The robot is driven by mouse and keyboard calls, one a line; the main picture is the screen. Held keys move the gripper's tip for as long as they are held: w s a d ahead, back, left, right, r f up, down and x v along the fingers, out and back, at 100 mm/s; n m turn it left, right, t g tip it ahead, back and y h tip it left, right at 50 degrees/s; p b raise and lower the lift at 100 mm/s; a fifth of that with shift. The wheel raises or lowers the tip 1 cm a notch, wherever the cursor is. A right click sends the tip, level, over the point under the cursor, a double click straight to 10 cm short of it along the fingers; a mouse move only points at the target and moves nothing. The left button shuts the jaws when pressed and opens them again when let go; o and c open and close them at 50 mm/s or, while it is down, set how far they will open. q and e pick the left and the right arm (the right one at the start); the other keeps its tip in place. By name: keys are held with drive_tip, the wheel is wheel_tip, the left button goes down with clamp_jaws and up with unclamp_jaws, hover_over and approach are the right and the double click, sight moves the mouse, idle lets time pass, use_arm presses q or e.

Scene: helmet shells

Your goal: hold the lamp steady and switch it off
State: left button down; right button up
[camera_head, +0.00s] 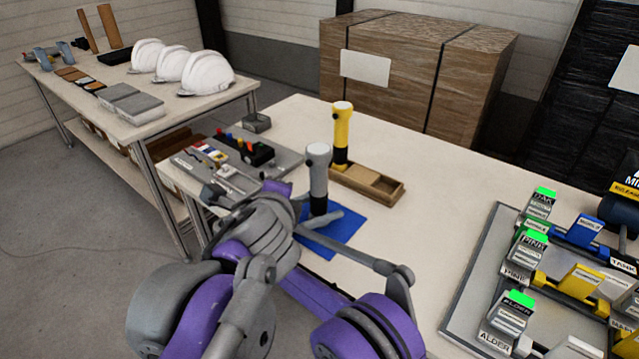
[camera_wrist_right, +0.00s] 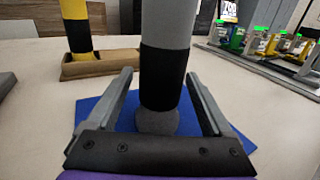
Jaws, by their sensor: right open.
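A grey lamp (camera_head: 318,170) with a rounded pale head and a black band stands upright on a blue mat (camera_head: 345,222). It also shows in the right wrist view (camera_wrist_right: 162,90), where its top is cut off. A similar yellow and black lamp (camera_head: 342,135) stands in a wooden tray (camera_head: 385,198) behind it, also in the right wrist view (camera_wrist_right: 76,28). My right gripper (camera_wrist_right: 158,74) is open, one finger on each side of the grey lamp's lower part, with visible gaps. My left gripper is not in view.
A grey board (camera_head: 285,160) with small tools and coloured parts lies left of the lamps. A grey rack (camera_head: 465,290) with labelled blocks stands at the right. White helmets (camera_head: 207,73) rest on another table. The tabletop between mat and rack is clear.

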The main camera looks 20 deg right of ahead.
drive_tip(key=a, duration=1.1)
drive_tip(key=shift+s, duration=0.35)
drive_tip(key=a+p, duration=0.1)
drive_tip(key=a, duration=0.3)
drive_tip(key=shift+s+r, duration=0.1)
drive_tip(key=shift+s, duration=0.05)
use_arm(q)
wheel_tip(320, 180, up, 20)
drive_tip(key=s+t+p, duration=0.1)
drive_tip(key=p, duration=1.4)
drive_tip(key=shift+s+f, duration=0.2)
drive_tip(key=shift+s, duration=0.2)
use_arm(e)
drive_tip(key=shift+a, duration=1.15)
drive_tip(key=shift+s, duration=0.1)
